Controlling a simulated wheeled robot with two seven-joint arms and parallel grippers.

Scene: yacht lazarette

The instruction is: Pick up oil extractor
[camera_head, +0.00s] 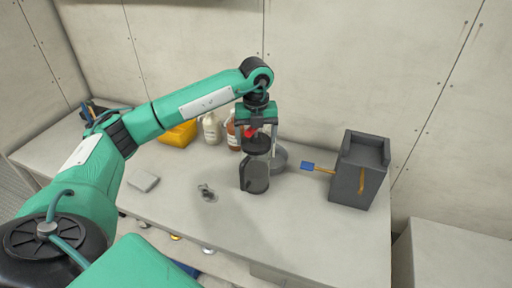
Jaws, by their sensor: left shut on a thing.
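The oil extractor (255,176) appears to be the dark grey cylinder with a black top, near the middle of the bench. It stands upright below my left gripper (258,134). My left gripper points down and is shut on the extractor's upper part; the fingers partly hide its top. I cannot tell whether its base touches the bench or hangs just above it. My right gripper is not in view.
The pale bench (270,223) holds a yellow container (180,134), white bottle (211,129), brown bottle (232,133), round grey vessel (280,160), blue-ended tool (308,166), dark box (350,185), small metal part (206,191) and white block (143,180). The front right is clear.

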